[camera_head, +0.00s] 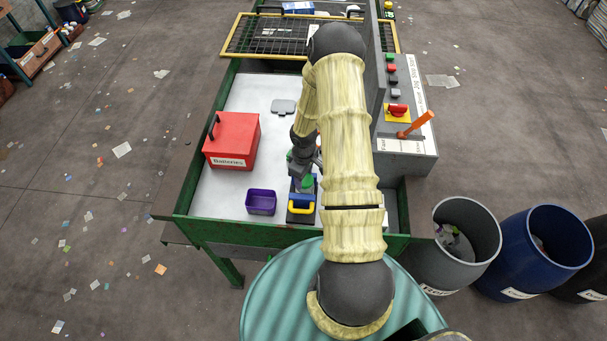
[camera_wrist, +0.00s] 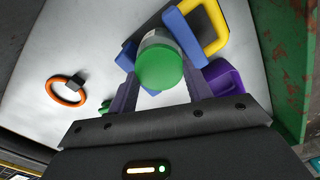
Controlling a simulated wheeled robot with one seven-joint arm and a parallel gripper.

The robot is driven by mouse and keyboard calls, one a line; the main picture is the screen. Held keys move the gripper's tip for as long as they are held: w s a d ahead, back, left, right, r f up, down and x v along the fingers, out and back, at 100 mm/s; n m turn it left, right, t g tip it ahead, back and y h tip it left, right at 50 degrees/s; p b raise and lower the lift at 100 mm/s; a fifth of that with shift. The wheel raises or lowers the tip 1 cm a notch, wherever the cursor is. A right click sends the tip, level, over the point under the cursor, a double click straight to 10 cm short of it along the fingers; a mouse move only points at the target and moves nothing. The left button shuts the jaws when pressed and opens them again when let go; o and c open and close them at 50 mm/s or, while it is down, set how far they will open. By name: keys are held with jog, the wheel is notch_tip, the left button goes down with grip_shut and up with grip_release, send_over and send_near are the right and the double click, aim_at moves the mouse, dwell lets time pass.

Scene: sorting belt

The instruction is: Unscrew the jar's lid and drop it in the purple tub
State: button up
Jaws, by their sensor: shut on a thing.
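The jar (camera_wrist: 156,36) has a pale body and a round green lid (camera_wrist: 159,68). It sits between the blue jaws of a clamp (camera_wrist: 182,30) with a yellow handle; the clamp also shows in the head view (camera_head: 301,205). My gripper (camera_wrist: 160,82) has its two fingers on either side of the lid and is shut on it. The lid is at the jar's top, and I cannot tell how far it is turned. The purple tub (camera_head: 261,202) stands left of the clamp, with its inside looking empty. In the wrist view the tub (camera_wrist: 228,82) is at the right.
A red batteries box (camera_head: 231,142) stands behind the tub. A grey flat piece (camera_head: 283,107) lies further back. An orange ring (camera_wrist: 51,92) with a dark block lies on the white surface. The green rim (camera_head: 205,222) borders the surface. Bins (camera_head: 545,250) stand outside at right.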

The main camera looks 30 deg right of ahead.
jog(key=shift+d+f, duration=0.1)
jog(key=o, duration=1)
jog(key=shift+w, duration=0.15)
jog(key=shift+r+p, duration=2)
jog(key=shift+r, duration=0.6)
jog(key=shift+f, duration=0.1)
